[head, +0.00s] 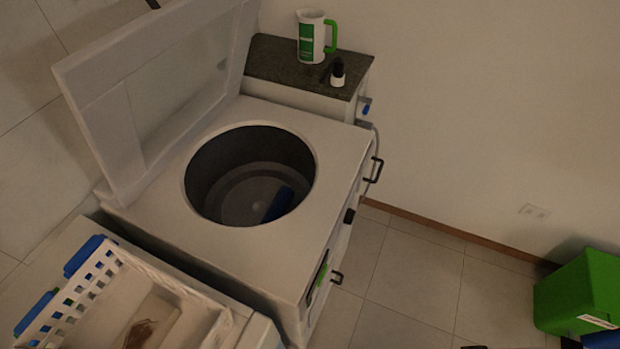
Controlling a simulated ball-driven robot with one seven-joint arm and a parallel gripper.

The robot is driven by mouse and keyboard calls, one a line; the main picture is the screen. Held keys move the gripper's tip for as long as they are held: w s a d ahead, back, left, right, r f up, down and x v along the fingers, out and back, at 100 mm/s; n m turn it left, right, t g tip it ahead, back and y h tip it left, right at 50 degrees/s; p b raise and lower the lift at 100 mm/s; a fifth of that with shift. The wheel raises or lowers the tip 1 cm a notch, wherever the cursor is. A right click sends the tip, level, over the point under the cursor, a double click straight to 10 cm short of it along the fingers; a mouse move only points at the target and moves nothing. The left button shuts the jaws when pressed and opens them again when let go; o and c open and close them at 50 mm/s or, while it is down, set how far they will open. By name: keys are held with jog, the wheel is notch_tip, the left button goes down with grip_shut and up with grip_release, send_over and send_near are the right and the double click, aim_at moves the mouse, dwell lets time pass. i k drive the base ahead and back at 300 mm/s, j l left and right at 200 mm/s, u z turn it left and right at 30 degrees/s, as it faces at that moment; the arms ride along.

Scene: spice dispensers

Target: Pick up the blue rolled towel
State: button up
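A dark blue, elongated thing (279,203) that looks like the blue rolled towel lies inside the round opening of a white top-loading washer (335,150), against the right side of the drum. Its lower part is cut off from sight by the rim. Two brighter blue pieces, one upper (83,255) and one lower (35,312), sit at the left edge of a white basket; I cannot tell whether they are cloth or handles. My gripper is not in view.
The washer's lid (110,110) stands open at the left. The white basket (195,297) is in front of the washer. A green-and-white jug (312,42) and small dark-topped bottle (337,74) stand on a counter behind. A green bin (580,295) is at right; tiled floor (410,280) between is clear.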

aim_at(278, 207)
jog(key=i+l+u, duration=0.25)
jog(key=l, duration=0.35)
jog(key=i+l+u, duration=0.1)
jog(key=i+l, duration=0.2)
jog(key=i+l+u, duration=0.1)
jog(key=l, duration=0.3)
jog(key=i+l+u, duration=0.15)
jog(key=l, duration=0.2)
